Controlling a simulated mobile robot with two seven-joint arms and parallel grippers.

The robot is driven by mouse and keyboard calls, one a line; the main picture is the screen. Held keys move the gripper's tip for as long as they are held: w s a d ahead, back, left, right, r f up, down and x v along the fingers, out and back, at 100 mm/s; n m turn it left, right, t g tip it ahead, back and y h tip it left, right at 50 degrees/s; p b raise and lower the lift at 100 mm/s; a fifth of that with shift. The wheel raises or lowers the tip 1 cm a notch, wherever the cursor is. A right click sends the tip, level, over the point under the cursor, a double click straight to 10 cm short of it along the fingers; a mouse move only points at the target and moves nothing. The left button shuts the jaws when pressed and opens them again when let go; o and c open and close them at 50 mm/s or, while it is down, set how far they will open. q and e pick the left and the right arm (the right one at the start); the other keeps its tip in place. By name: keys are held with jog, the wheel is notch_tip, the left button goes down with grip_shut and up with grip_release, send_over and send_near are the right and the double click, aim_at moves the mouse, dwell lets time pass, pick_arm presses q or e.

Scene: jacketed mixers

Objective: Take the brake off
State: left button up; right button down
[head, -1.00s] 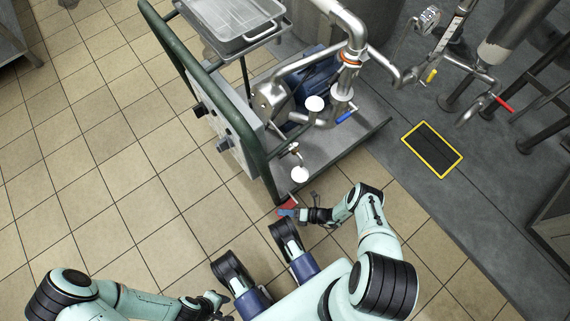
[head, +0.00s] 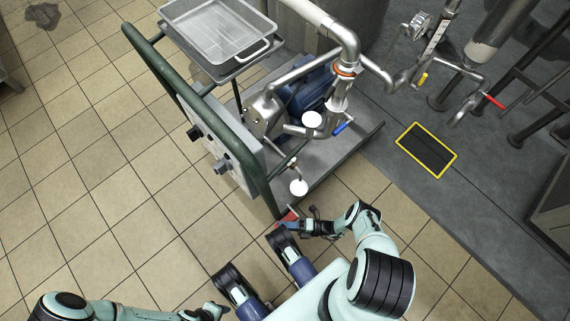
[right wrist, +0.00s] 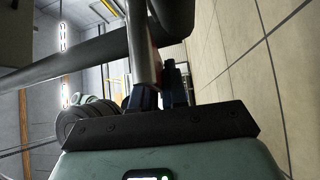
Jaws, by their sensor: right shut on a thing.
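The brake is a small red lever (head: 290,216) low at the near corner of the pump cart (head: 325,170), beside the foot of its green frame. My right gripper (head: 287,222) is at this lever and shut on it, partly covering it. In the right wrist view the gripper's dark fingers (right wrist: 162,88) stand close together below a dark frame tube, with only a speck of red between them. My left gripper (head: 214,311) is at the bottom edge of the head view, away from the cart. Its jaws are too small to read.
The cart carries a metal tray (head: 222,32), a control box (head: 222,150), a blue motor (head: 308,88) and steel pipes. A yellow-edged black floor plate (head: 426,149) lies to the right on grey floor. Tiled floor (head: 90,190) to the left is clear.

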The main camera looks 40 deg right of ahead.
jog(key=shift+d+r+m+t+y, duration=0.1)
jog(key=shift+r+m+t+y, duration=0.2)
jog(key=shift+r+m+y, duration=0.15)
jog(key=c, duration=1.2)
grip_release()
jog(key=shift+c, duration=0.2)
